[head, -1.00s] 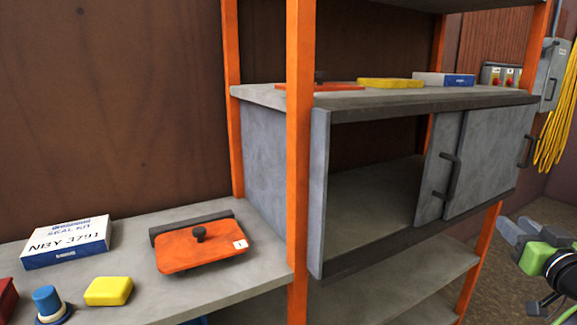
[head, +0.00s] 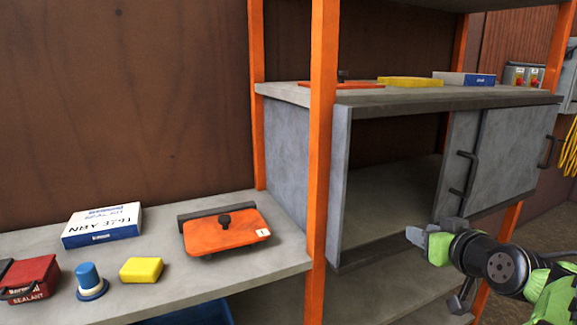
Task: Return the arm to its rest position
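My gripper (head: 418,237) is at the lower right of the head view, in front of the grey cabinet (head: 505,150). A grey finger and a green part of it show, with my dark arm behind. It is apart from the cabinet and the shelf, and nothing is seen in it. Its finger gap is not clear from this angle. The cabinet's left part stands open and its inside looks empty. Its sliding doors with dark handles are at the right.
An orange post (head: 323,130) stands in front of the cabinet's left side.

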